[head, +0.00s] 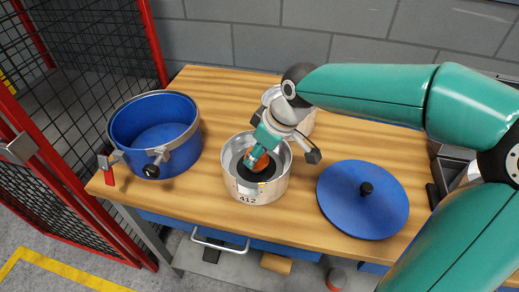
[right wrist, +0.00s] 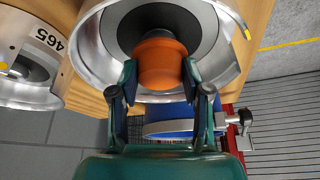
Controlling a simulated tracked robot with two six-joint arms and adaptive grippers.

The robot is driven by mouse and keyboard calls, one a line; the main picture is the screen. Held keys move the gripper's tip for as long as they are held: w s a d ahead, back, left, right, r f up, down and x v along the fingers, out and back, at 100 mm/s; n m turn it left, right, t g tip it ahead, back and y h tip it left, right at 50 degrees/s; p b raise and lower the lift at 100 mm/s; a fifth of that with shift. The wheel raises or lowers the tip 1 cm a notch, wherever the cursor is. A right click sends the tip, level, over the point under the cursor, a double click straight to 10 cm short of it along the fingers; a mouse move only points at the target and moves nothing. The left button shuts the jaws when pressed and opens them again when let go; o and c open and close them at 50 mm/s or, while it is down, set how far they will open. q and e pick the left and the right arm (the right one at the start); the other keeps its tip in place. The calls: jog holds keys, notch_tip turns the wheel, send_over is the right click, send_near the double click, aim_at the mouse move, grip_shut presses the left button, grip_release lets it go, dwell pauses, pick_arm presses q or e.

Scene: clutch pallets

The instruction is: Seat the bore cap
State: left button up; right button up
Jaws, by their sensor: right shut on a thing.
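The orange bore cap (head: 259,163) is inside the silver housing (head: 247,194) marked 412, over its dark inner disc (head: 266,175). My right gripper (head: 264,152) comes down into the housing from above and is shut on the cap. In the right wrist view the cap (right wrist: 160,62) stands between the two fingers of the right gripper (right wrist: 160,78), near the middle of the dark disc (right wrist: 203,28). The cap hides the disc's centre, so I cannot tell whether it touches or sits in the bore. My left gripper is not in view.
A blue open pot (head: 155,133) with clamps stands left on the wooden table (head: 215,90). A second silver housing (head: 303,122), marked 465 in the right wrist view (right wrist: 42,62), stands behind, partly hidden by my arm. A blue lid (head: 362,212) lies right. A red-framed mesh fence borders the left.

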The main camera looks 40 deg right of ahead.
jog(key=shift+f, duration=0.3)
dwell(0.4)
jog(key=o, duration=0.9)
jog(key=o, duration=0.4)
jog(key=shift+r+p, duration=2.6)
jog(key=shift+r, duration=0.95)
